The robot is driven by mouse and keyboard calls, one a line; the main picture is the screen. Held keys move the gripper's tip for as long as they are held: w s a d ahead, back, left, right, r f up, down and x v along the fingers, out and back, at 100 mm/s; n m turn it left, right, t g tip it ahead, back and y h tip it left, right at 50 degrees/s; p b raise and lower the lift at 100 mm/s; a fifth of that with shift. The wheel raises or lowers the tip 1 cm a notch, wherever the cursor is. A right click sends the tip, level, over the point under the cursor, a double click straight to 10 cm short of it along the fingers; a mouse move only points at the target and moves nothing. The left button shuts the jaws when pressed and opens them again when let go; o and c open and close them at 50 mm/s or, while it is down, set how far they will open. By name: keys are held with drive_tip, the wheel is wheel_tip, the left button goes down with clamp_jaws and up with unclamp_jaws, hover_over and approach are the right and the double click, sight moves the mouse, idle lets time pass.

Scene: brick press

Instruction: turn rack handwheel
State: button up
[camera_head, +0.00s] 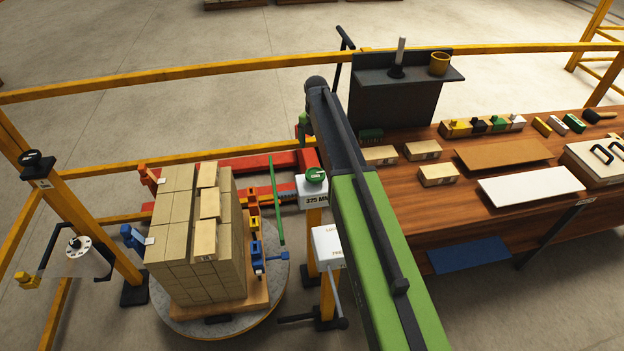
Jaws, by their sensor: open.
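A small green handwheel (316,176) sits on top of a white box (313,197) marked 375 MM, on a yellow post. A red toothed rack (284,194) runs left from the box towards the brick stack. My arm reaches forward from the bottom right, its dark far end above and beyond the handwheel. My gripper (303,127) shows only in part, as a green and dark piece below the arm's end. It is open and apart from the handwheel. Its fingertips are mostly hidden, and nothing shows held in it.
A stack of tan bricks (172,237) stands on a round turntable (190,325) left of the rack. A second white box (327,245) with a lever is close to my arm. A wooden bench (480,235) with bricks and tools fills the right. Yellow rails (150,76) cross behind.

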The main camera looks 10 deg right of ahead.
sight(315, 173)
wheel_tip(315, 173, down, 12)
drive_tip(key=b, duration=1)
drive_tip(key=shift+f+b, duration=0.2)
drive_tip(key=shift+b, duration=0.2)
drive_tip(key=shift+r, duration=0.1)
